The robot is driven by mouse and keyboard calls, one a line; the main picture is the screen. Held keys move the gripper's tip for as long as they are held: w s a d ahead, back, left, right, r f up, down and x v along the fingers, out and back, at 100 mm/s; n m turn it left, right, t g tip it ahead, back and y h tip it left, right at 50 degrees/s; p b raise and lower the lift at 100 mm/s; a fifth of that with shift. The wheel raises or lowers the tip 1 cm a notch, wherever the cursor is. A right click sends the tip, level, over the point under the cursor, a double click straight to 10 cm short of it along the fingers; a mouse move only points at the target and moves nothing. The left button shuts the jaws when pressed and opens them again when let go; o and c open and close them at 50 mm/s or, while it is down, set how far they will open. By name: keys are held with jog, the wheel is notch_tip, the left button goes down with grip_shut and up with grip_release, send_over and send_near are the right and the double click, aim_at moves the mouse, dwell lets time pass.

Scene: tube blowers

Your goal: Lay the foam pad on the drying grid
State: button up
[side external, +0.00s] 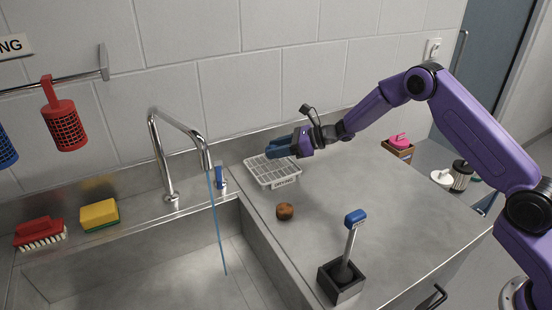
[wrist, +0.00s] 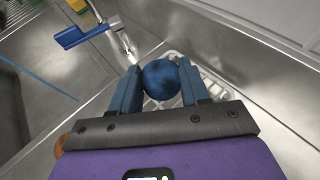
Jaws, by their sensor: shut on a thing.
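The white drying grid (side external: 268,174), a slatted tray with a label on its front, sits on the steel counter right of the sink. It also shows behind the fingers in the wrist view (wrist: 172,102). My gripper (side external: 279,146) is over the grid's back right part, its blue fingers pointing left. In the wrist view, the fingers (wrist: 160,85) are shut on a round, dark blue foam pad (wrist: 167,78). In the side view the pad blends with the blue fingers, so I cannot tell whether it touches the grid.
A tap (side external: 185,150) with a thin blue stream stands left of the grid. A brown ball (side external: 285,211) and a blue-handled tool in a dark holder (side external: 341,282) are in front. A yellow sponge (side external: 99,215) and red brush (side external: 40,233) lie at left.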

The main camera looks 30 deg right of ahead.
aim_at(276, 166)
jog(key=shift+w+f, duration=0.3)
jog(key=shift+f, duration=1.7)
jog(key=shift+f, duration=0.15)
jog(key=o, duration=1.1)
jog(key=shift+s+d+r, duration=0.2)
jog(key=shift+d+r, duration=0.15)
jog(key=shift+r, duration=0.05)
jog(key=v, duration=1.1)
